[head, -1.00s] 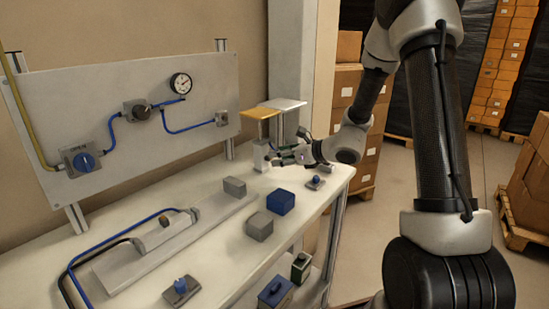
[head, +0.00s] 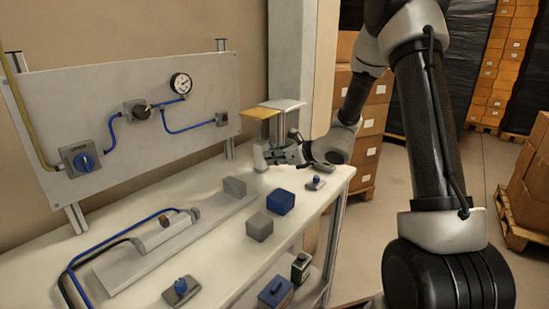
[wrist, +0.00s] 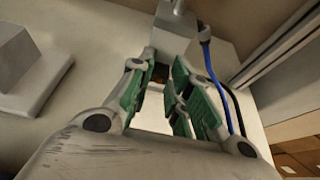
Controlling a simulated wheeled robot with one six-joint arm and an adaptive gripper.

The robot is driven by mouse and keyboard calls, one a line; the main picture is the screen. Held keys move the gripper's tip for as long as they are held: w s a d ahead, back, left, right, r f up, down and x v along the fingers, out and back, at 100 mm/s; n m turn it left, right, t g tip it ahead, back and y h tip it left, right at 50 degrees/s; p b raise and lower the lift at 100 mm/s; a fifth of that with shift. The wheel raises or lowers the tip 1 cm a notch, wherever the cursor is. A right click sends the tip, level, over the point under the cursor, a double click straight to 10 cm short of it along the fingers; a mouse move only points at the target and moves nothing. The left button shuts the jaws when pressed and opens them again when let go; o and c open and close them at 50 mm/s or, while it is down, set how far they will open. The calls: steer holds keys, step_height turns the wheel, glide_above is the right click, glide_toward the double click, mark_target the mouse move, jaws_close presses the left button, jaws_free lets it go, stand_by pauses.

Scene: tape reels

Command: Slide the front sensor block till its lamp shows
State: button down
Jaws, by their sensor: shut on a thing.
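A small grey block (head: 261,156), which I take for the front sensor block, stands at the far right end of the bench under a yellow plate (head: 262,114). My gripper (head: 284,154) reaches it from the right, low over the bench. In the wrist view my gripper (wrist: 164,72) has its green-padded fingers closed in around something pale, mostly hidden between them. A grey block (wrist: 174,30) shows just beyond the fingertips, and a small orange spot shows between them. I cannot tell whether that spot is a lit lamp.
A white plate (head: 283,104) on a post stands behind my gripper. Blue and black cables (wrist: 216,70) run beside the fingers.

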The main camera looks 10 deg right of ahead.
step_height(320, 180, up, 4)
steer(key=shift+f, duration=0.2)
steer(key=c, duration=1.3)
jaws_free()
steer(key=v, duration=1.2)
steer(key=shift+f, duration=0.1)
